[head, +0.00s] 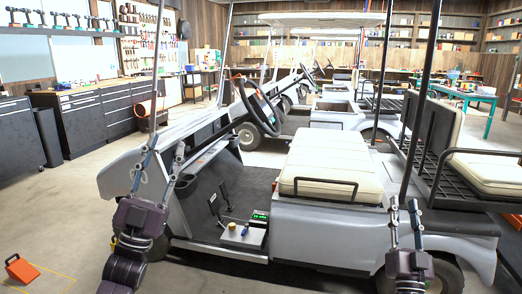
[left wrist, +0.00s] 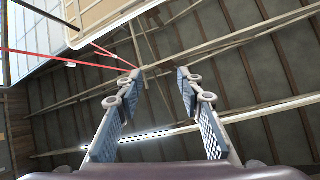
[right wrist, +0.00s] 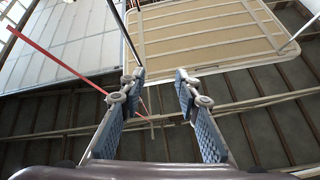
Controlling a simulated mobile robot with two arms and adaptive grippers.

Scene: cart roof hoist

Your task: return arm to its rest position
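My left gripper (head: 166,148) points up in front of the near cart's front end and steering wheel (head: 258,107). The left wrist view shows its fingers (left wrist: 156,72) spread apart with nothing between them. My right gripper (head: 404,202) points up at the lower right, in front of the cart's side, near the seat. The right wrist view shows its fingers (right wrist: 160,74) spread and empty too. Both wrist cameras look up toward the ceiling. Both upper arms are out of view.
A grey cart (head: 330,222) with a cream seat (head: 328,165) stands close in front, with upright posts (head: 415,90). A pale ribbed panel (right wrist: 200,40) and a red strap (right wrist: 55,58) are overhead. An orange block (head: 20,269) lies on the floor at left. Left-hand floor is mostly clear.

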